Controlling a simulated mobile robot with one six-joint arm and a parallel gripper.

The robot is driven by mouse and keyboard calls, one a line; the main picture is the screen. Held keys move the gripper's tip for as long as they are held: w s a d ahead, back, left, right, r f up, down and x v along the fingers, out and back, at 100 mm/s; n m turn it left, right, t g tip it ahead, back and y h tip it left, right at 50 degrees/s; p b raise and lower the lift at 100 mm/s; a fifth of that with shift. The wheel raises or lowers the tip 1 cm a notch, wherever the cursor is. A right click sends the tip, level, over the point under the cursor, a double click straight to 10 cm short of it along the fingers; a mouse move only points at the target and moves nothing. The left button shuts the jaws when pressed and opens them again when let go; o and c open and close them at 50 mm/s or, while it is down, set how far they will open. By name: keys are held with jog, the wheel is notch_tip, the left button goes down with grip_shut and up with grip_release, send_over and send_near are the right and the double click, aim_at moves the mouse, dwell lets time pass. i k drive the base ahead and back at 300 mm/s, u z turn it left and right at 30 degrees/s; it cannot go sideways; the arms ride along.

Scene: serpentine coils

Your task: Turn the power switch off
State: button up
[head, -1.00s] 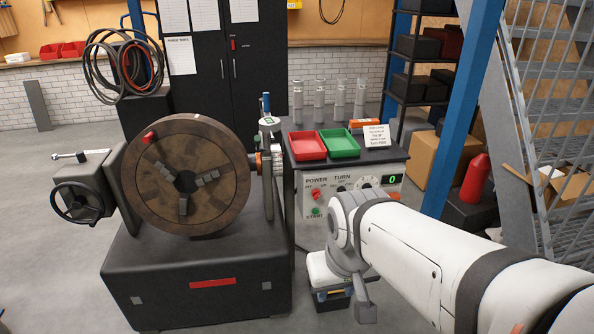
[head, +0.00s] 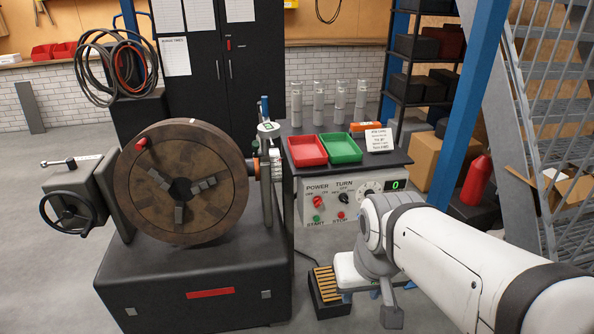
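The power switch (head: 319,201) is a red knob under the word POWER, at the left of the pale control panel (head: 329,228). It looks tilted toward the upper right; its exact setting is too small to read. My gripper (head: 389,314) is low in front of the panel, to the right of and below the switch, and apart from it. Its fingers cannot be made out clearly, and I see nothing held.
A black TURN knob (head: 346,198), green START button (head: 316,219) and red STOP button (head: 341,215) sit close to the switch. The display (head: 396,184) reads 0. A large chuck (head: 180,185) stands left. A slatted box (head: 326,288) lies on the floor below.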

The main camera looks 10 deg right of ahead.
aim_at(317, 202)
jog(key=i, duration=0.9)
jog(key=z, duration=0.55)
jog(key=k, duration=1.3)
jog(key=u, duration=0.6)
jog(key=i, duration=1.05)
jog(key=u, duration=0.05)
